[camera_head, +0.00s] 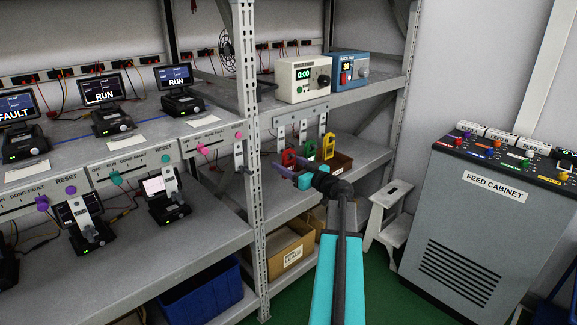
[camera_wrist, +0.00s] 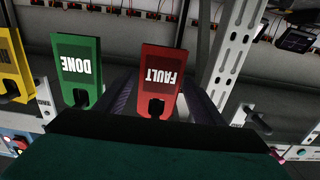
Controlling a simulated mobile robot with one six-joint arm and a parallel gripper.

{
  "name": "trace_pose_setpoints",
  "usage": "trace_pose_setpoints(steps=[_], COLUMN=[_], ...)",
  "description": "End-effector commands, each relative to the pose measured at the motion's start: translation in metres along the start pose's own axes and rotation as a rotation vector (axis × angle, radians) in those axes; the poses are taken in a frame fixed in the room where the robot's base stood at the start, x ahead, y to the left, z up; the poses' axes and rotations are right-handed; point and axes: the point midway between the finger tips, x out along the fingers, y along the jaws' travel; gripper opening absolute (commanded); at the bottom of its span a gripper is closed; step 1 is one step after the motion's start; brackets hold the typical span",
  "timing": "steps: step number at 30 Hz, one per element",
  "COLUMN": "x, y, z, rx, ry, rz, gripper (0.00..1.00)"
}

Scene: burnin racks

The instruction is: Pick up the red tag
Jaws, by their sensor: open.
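The red tag (camera_head: 288,158) hangs in a row with a green tag (camera_head: 310,149) and a yellow tag (camera_head: 328,146) on the right-hand rack. In the wrist view the red tag (camera_wrist: 164,70) reads FAULT upside down and has a slot near its lower end. The green tag (camera_wrist: 79,72) beside it reads DONE. My gripper (camera_head: 293,175) is open, its purple fingers just in front of the red tag. In the wrist view the fingers lie on either side of the red tag's lower part; I cannot tell whether they touch it.
A rack upright (camera_head: 249,150) stands just left of the gripper. A white step stool (camera_head: 388,212) and the feed cabinet (camera_head: 480,225) stand to the right. Green floor shows between rack and cabinet.

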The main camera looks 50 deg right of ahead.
Motion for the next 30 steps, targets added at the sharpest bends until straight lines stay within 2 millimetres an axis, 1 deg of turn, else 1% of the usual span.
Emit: trace_pose_setpoints(steps=[5, 12, 13, 23, 30], x=[0.0, 0.0, 0.0, 0.0, 0.0], y=[0.0, 0.0, 0.0, 0.0, 0.0], z=[0.0, 0.0, 0.0, -0.001, -0.013], rx=[0.0, 0.0, 0.0, -0.001, -0.002], ry=[0.0, 0.0, 0.0, 0.0, 0.001], rz=[0.0, 0.0, 0.0, 0.0, 0.0], gripper=[0.62, 0.22, 0.19, 0.19, 0.19])
